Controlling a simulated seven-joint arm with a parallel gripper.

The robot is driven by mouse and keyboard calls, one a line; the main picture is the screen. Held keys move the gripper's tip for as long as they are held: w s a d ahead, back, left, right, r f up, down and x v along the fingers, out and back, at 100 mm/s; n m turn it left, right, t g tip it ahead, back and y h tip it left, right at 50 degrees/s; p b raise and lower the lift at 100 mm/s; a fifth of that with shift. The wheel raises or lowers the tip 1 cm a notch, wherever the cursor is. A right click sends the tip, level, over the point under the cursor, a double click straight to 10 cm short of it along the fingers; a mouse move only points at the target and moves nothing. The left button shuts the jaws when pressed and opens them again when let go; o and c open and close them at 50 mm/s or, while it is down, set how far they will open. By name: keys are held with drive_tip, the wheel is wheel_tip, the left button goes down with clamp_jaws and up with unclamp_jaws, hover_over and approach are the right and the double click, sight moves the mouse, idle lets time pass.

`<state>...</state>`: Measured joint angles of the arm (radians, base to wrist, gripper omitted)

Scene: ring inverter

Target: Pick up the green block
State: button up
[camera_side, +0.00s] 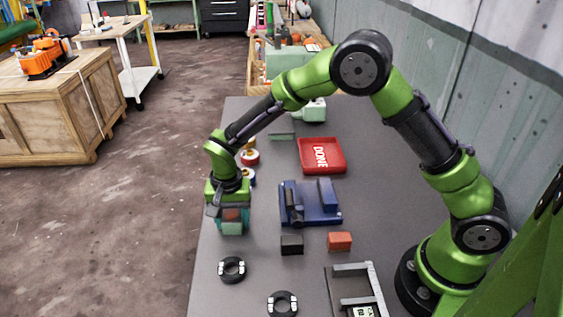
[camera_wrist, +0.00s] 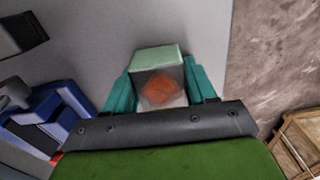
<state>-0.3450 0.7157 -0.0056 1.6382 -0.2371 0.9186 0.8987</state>
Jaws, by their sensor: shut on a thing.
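The green block (camera_side: 231,229) is pale green and sits between the teal fingers of my gripper (camera_side: 232,215) at the table's left side. In the wrist view my gripper (camera_wrist: 160,84) is shut on the block (camera_wrist: 157,56), with one finger against each side. The block's pale green end sticks out past the fingertips, and the face towards the camera has an orange-red patch. My fingers hide its sides. I cannot tell whether the block touches the table.
Black rings (camera_side: 232,269) lie in front of the gripper. A blue fixture (camera_side: 309,204), a black block (camera_side: 291,245) and an orange block (camera_side: 339,241) are to the right. A red "DONE" tray (camera_side: 322,156) lies farther back. The table's left edge is close to the gripper.

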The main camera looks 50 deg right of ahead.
drive_tip(key=c, duration=0.3)
drive_tip(key=shift+r, duration=0.1)
